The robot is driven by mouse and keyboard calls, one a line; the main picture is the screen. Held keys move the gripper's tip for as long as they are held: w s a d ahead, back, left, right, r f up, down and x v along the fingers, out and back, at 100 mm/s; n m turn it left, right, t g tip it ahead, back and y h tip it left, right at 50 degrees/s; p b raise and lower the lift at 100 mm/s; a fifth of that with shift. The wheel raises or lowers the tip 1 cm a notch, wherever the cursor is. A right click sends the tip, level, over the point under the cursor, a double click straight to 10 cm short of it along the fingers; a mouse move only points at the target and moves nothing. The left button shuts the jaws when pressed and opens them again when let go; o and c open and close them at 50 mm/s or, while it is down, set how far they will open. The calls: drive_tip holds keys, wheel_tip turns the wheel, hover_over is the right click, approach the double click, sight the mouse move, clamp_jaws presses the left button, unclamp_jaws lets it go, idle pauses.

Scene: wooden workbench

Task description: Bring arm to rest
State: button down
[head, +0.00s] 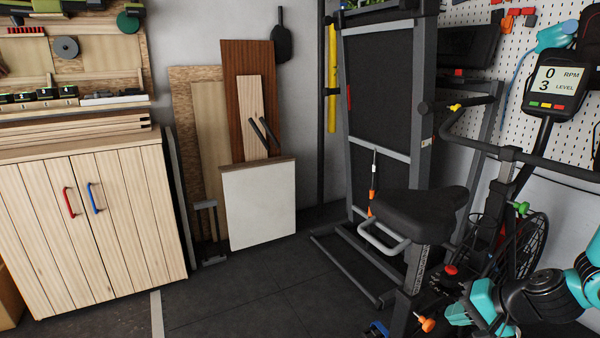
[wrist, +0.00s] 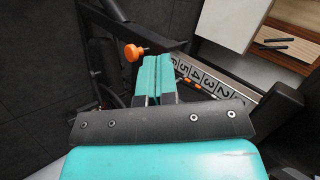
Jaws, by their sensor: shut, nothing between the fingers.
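My arm shows at the lower right of the head view, in teal and black. My gripper (head: 468,304) is low beside the exercise bike (head: 410,275), near its frame. In the wrist view my gripper's teal fingers (wrist: 154,62) are together with nothing between them. Just past the fingertips is an orange knob (wrist: 133,52), to their left, and a numbered scale strip (wrist: 205,80) on the bike, to their right. I cannot tell whether the fingers touch the bike.
The bike's black saddle (head: 425,213) and console (head: 556,82) rise around my arm. A folded treadmill (head: 380,90) stands behind the bike. A wooden cabinet (head: 95,230) and a leaning white panel (head: 258,205) stand to the left. The dark floor (head: 240,290) between is clear.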

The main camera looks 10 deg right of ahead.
drive_tip(key=a+r+n+g+y, duration=0.1)
drive_tip(key=a+r+n+g, duration=0.2)
drive_tip(key=a+r+n, duration=0.45)
drive_tip(key=s+a+r+n+g+h, duration=0.2)
drive_tip(key=s+a+r+n+g, duration=0.2)
drive_tip(key=s+a+r+n, duration=0.85)
drive_tip(key=s+a+r+m+p, duration=0.2)
drive_tip(key=r+p, duration=0.4)
drive_tip(key=r, duration=0.1)
drive_tip(key=s+a+r+m+p, duration=0.1)
drive_tip(key=s+r+p, duration=0.1)
drive_tip(key=r+p, duration=0.4)
drive_tip(key=shift+s+a+r+m+p, duration=0.3)
drive_tip(key=shift+a+r+m, duration=0.1)
drive_tip(key=shift+r, duration=0.1)
